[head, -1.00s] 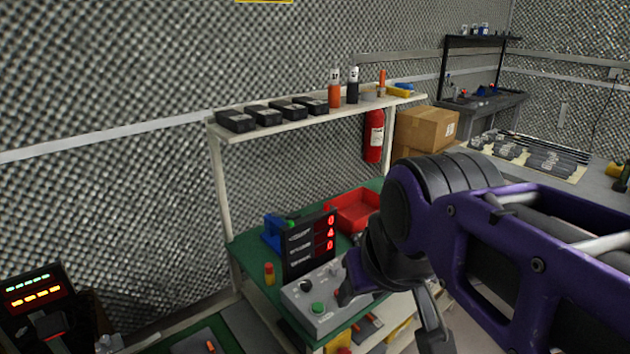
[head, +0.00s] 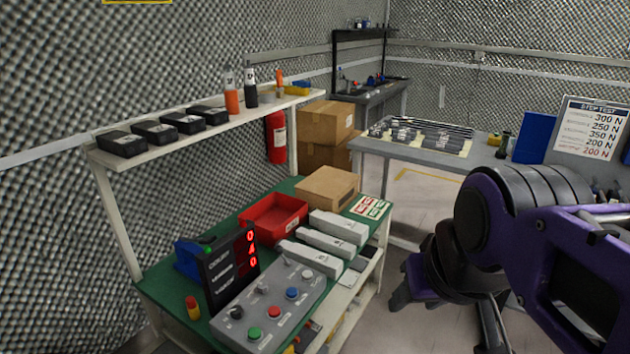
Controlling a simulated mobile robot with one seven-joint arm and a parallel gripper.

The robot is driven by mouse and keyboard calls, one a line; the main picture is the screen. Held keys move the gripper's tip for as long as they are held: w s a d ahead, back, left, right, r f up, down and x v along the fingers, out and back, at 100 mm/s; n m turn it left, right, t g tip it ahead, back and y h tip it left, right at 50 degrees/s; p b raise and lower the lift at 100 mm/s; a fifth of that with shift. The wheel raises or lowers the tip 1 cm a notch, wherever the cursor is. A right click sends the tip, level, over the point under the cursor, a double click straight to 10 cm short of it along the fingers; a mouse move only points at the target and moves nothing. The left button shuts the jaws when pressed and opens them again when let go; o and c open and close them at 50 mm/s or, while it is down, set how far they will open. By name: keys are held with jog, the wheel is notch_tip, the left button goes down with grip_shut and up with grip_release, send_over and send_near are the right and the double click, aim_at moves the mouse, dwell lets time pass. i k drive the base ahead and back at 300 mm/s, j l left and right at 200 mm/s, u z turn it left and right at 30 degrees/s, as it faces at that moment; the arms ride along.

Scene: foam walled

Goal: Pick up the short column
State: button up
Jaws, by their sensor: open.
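No object in view is labelled as the short column, and I cannot tell for sure which one it is. A small upright red-and-yellow cylinder (head: 193,307) stands at the left front of the green-topped bench (head: 160,289), left of the control box. Several light grey bars (head: 326,242) lie on the same bench, right of the red tray. My gripper (head: 448,322) is open and hangs over the floor right of the bench, apart from these objects. My arm hides part of the floor and the grey table behind it.
A control box (head: 262,316) with buttons and a display (head: 229,268) fill the bench front. A red tray (head: 273,222) and cardboard box (head: 327,188) stand behind. A shelf (head: 190,135) overhangs the bench. Floor shows between bench and grey table (head: 480,160).

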aim_at(349, 231)
jog(key=i+l+u, duration=0.1)
jog(key=i+l, duration=0.15)
jog(key=i+l+u, duration=0.1)
jog(key=l, duration=0.3)
jog(key=i+l+u, duration=0.1)
jog(key=i+l, duration=0.25)
jog(key=i+l+u, duration=0.1)
jog(key=l, duration=0.25)
jog(key=i+l+u, duration=0.1)
jog(key=i+l, duration=0.2)
